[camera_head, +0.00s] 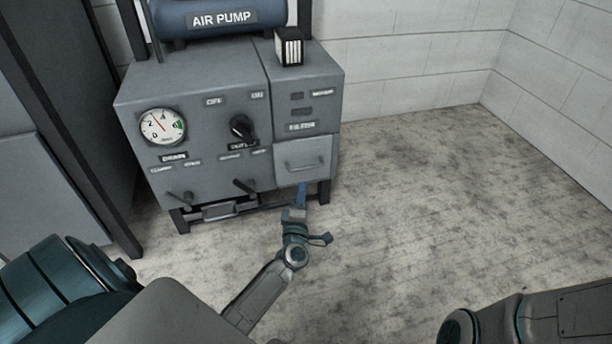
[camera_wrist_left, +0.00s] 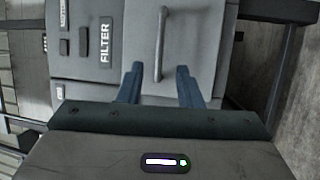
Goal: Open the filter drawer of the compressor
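The compressor (camera_head: 205,130) is a grey cabinet under a tank marked AIR PUMP. Its filter drawer (camera_head: 315,153) is the light grey panel at the lower right, below the FILTER label, and looks shut. The drawer (camera_wrist_left: 185,25) and its bar handle (camera_wrist_left: 161,45) fill the middle of the left wrist view. My left gripper (camera_head: 301,190) is in front of the cabinet, just below the drawer. In the left wrist view its two blue fingers (camera_wrist_left: 161,85) are apart, one on each side of the handle's line. Whether the fingertips reach the handle is unclear. My right gripper is out of view.
A gauge (camera_head: 162,126), a black knob (camera_head: 241,127) and small levers (camera_head: 246,187) sit on the cabinet front left of the drawer. A small box (camera_head: 289,46) stands on top. The floor (camera_head: 440,190) to the right is clear.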

